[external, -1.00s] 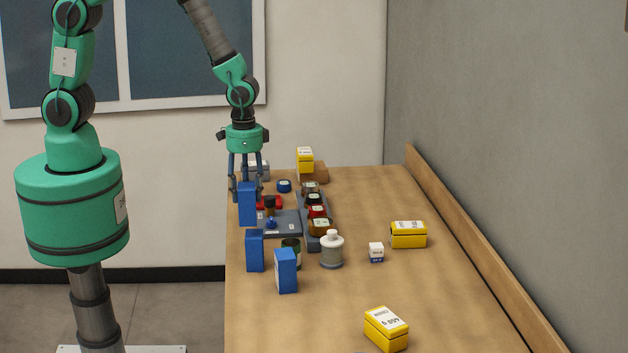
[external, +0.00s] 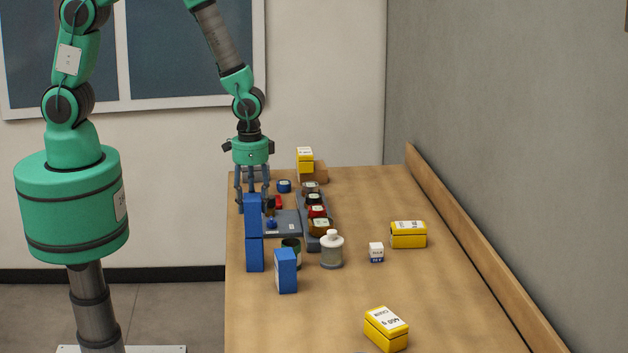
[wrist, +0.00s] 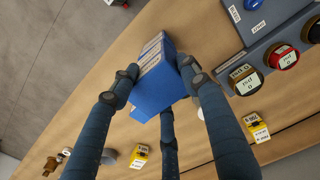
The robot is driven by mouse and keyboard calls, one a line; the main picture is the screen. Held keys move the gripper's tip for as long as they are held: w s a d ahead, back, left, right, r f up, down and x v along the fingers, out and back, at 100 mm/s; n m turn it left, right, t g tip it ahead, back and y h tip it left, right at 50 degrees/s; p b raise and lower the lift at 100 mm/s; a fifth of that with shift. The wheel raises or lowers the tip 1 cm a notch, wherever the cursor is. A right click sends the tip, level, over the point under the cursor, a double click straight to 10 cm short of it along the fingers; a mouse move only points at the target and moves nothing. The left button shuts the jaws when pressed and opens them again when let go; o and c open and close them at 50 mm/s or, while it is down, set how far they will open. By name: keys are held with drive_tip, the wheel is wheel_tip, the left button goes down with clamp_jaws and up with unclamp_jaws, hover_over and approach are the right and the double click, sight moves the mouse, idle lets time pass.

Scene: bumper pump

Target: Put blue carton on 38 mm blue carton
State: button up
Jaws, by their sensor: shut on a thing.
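My gripper (external: 252,200) is shut on a blue carton (external: 252,216), held upright near the left edge of the table. It also shows between the fingers in the wrist view (wrist: 155,90). A second blue carton (external: 254,255) stands on the table. In the external view the held carton's lower end meets the second carton's top, but I cannot tell whether they touch or one is behind the other. A third blue carton (external: 286,271) stands nearer and to the right. No size can be read on the cartons, so I cannot tell which is the 38 mm one.
A grey pump unit (external: 284,226) with several coloured caps lies behind.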

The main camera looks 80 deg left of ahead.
drive_tip(key=shift+f, duration=0.3)
drive_tip(key=o, duration=1.4)
drive_tip(key=shift+r, duration=0.2)
wheel_tip(320, 180, up, 12)
drive_tip(key=b, duration=0.1)
idle(0.3)
